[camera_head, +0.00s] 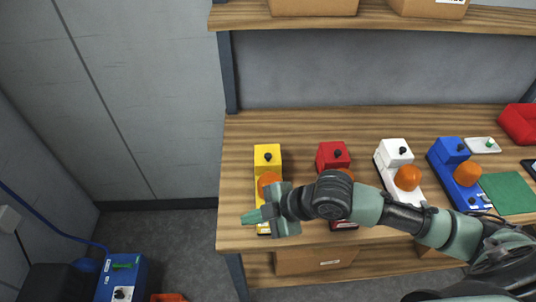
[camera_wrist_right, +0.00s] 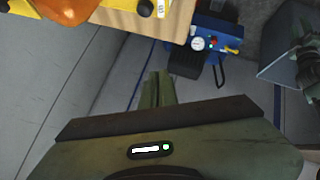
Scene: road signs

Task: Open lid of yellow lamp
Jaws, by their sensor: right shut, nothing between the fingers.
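The yellow lamp (camera_head: 267,155) stands at the left end of the workbench, with a black knob on its yellow box and an orange dome (camera_head: 268,181) in front of it. My right gripper (camera_head: 247,217) is at the lamp's near end, its fingers shut, empty and pointing left past the lamp. The gripper and wrist hide part of the lamp's near end. My left gripper does not show.
Red (camera_head: 332,156), white (camera_head: 394,153) and blue (camera_head: 448,151) lamps stand to the right on the workbench (camera_head: 300,123). My right arm passes in front of them. A shelf with boxes (camera_head: 313,5) hangs above. A blue machine (camera_head: 122,277) stands on the floor at left.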

